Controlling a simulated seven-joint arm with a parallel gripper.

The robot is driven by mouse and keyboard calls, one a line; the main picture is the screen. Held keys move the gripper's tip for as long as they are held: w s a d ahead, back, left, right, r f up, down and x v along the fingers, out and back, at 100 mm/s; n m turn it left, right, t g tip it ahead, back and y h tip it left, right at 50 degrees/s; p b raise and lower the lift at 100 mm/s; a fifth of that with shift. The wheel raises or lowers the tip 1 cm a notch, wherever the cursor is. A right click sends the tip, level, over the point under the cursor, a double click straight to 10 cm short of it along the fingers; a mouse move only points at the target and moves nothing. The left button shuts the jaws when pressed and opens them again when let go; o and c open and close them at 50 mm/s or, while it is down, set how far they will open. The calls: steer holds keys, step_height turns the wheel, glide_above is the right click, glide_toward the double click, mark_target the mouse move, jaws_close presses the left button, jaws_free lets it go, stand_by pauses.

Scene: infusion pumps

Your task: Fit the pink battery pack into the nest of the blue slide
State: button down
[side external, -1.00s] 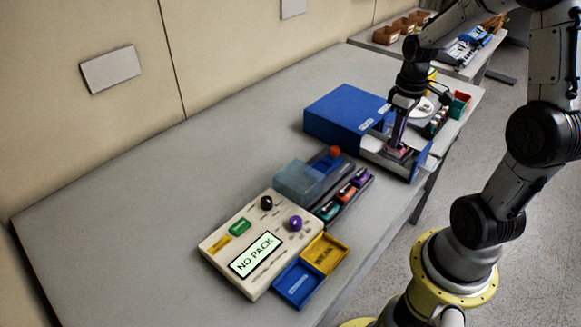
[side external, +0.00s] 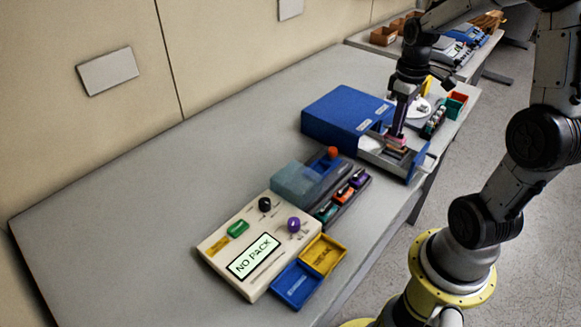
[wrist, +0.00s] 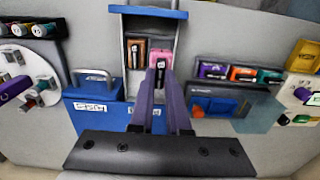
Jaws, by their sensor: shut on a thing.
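The pink battery pack (wrist: 160,60) sits between the fingertips of my gripper (wrist: 161,78), which is shut on it. In the side view my gripper (side external: 397,138) is over the open grey drawer (side external: 375,155) of the blue cabinet. A brown-orange pack (wrist: 136,54) lies in the drawer beside the pink one. The blue slide (side external: 297,285) is a shallow blue tray sticking out from the front of the cream pump (side external: 255,245). Its recess looks empty.
A yellow tray (side external: 323,254) adjoins the blue slide. The left of the table is clear.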

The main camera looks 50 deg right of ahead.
steer(key=shift+r+n, duration=0.1)
steer(key=shift+n, duration=0.9)
steer(key=shift+w+r+n, duration=0.15)
steer(key=shift+w+n, duration=0.2)
steer(key=shift+n, duration=0.55)
steer(key=w+a+n, duration=0.5)
steer(key=a+n, duration=0.2)
steer(key=a, duration=0.1)
steer(key=w+a+n, duration=0.6)
steer(key=a+n, duration=0.1)
steer(key=a, duration=0.1)
steer(key=shift+s+f, duration=0.1)
steer(key=shift+f, duration=1.95)
steer(key=shift+f, duration=0.9)
steer(key=c, duration=1.2)
jaws_free()
